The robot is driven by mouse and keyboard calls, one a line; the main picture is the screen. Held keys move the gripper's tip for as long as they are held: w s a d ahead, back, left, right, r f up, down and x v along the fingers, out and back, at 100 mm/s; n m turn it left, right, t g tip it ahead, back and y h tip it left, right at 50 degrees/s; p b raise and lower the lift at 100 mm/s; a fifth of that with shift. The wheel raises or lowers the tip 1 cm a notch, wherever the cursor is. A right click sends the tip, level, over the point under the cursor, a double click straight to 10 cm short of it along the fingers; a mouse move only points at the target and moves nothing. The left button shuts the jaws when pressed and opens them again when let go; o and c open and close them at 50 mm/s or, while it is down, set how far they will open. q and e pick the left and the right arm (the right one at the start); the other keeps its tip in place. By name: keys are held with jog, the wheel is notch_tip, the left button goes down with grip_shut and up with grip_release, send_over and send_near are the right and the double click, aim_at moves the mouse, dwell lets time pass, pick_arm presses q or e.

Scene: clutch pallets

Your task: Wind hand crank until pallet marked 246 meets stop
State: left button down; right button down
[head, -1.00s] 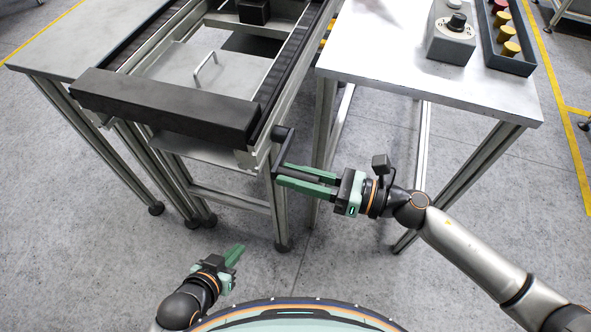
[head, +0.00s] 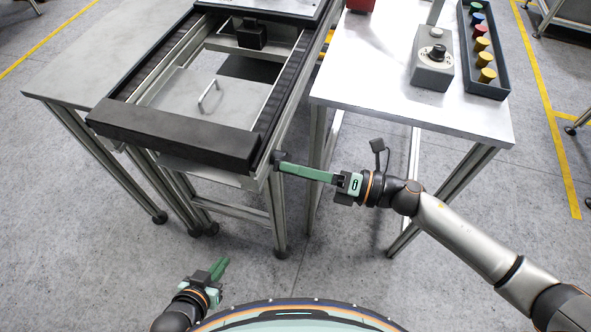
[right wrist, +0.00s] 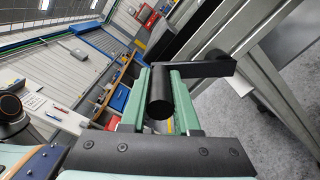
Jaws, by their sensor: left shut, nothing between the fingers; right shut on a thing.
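My right gripper (head: 284,165) is shut on the black grip of the hand crank, at the near right corner of the conveyor frame. In the right wrist view the crank's round black grip (right wrist: 160,108) sits between the two green fingers, and its flat crank arm (right wrist: 207,68) reaches right. My left gripper (head: 222,265) is shut and empty, low over the floor, apart from the conveyor. A grey plate with a bar handle (head: 180,96) lies between the rails. A black block (head: 252,34) stands farther back. No number 246 is readable, and I cannot tell which part is the stop.
A thick black bar (head: 175,135) crosses the conveyor's near end. The right-hand table (head: 385,100) carries a grey box with a black knob (head: 432,68) and a dark tray (head: 489,88) of colored pieces. Open floor lies in front.

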jog(key=shift+w+d+r, duration=0.1)
jog(key=shift+w+r, duration=0.25)
jog(key=shift+r, duration=0.1)
jog(key=c, duration=1)
grip_release()
jog(key=o, duration=0.3)
jog(key=shift+s+f, duration=0.1)
jog(key=shift+f, duration=0.05)
jog(key=shift+o, duration=0.2)
jog(key=shift+s+d+f, duration=0.1)
jog(key=shift+d, duration=0.05)
jog(key=b+v, duration=0.2)
jog(key=v, duration=1)
